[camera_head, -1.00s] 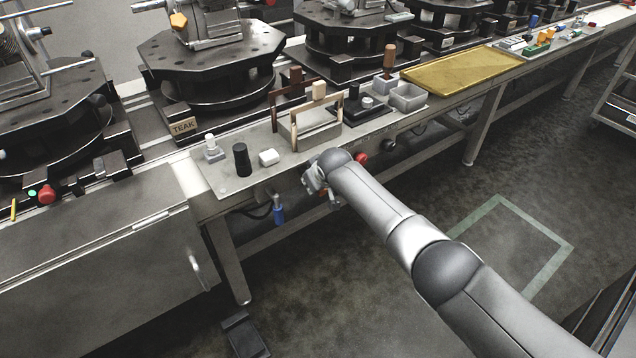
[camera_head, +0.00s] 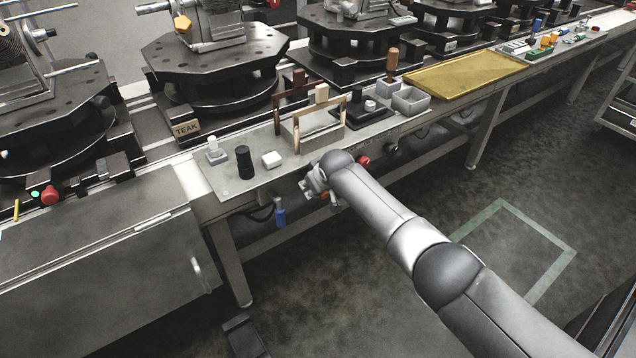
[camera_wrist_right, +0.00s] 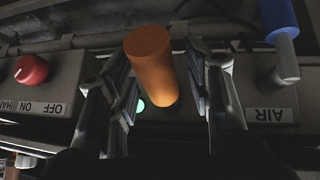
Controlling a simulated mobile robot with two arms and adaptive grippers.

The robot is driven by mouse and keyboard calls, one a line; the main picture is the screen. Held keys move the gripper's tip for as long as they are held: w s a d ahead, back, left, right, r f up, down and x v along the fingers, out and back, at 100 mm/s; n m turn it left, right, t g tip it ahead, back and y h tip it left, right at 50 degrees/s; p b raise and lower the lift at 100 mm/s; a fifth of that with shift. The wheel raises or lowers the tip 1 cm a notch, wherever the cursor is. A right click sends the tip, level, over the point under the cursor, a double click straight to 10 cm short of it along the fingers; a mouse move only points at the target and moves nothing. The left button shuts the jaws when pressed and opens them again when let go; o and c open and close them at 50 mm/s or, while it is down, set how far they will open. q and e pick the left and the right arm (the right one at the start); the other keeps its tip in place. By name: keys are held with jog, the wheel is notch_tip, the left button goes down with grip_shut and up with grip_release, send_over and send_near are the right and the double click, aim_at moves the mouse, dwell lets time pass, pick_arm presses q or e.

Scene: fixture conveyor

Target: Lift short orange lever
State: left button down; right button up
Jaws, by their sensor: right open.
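The short orange lever (camera_wrist_right: 151,66) is a thick orange cylinder in the middle of the right wrist view. It stands between the two fingers of my right gripper (camera_wrist_right: 162,100), which is open, with a visible gap on each side of it. In the head view my right gripper (camera_head: 314,186) is at the front edge of the bench, mostly hidden by its own arm. A small bit of orange shows beside it there. My left gripper is in neither view.
In the wrist view a red knob (camera_wrist_right: 31,70) is left of the gripper and a blue-handled AIR lever (camera_wrist_right: 281,27) is at right.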

jog(key=shift+r, duration=0.1)
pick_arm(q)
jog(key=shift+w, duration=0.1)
pick_arm(e)
jog(key=v, duration=1.1)
jog(key=shift+s+r, duration=0.25)
jog(key=shift+s, duration=0.1)
jog(key=shift+d, duration=0.1)
